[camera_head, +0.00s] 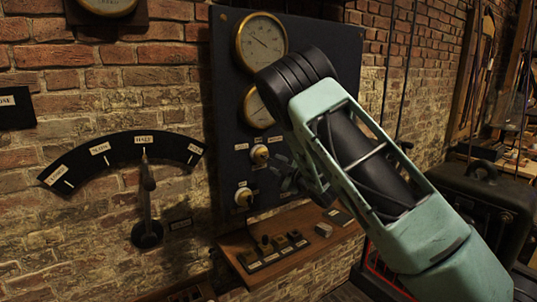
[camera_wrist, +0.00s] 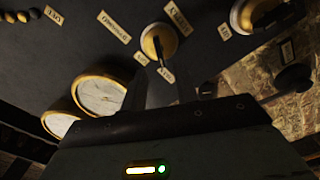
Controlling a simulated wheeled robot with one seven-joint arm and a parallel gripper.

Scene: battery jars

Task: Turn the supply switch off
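A dark panel (camera_head: 225,95) on the brick wall carries two round brass-rimmed knobs with small labels. The upper knob (camera_head: 260,154) is also in the wrist view (camera_wrist: 160,42), with a dark pointer on its pale face. The lower knob (camera_head: 243,197) is at the upper right of the wrist view (camera_wrist: 252,15). My gripper (camera_head: 288,181) is just right of the knobs. In the wrist view its two fingers (camera_wrist: 163,88) are apart and empty, pointing towards the upper knob. Contact does not show.
Two brass gauges (camera_head: 261,42) sit above the knobs; my arm partly covers the lower one. A lever (camera_head: 147,200) on a black quadrant (camera_head: 113,150) stands upright at left. A wooden shelf (camera_head: 230,252) with small blocks juts out below the panel. Dark machinery stands at right.

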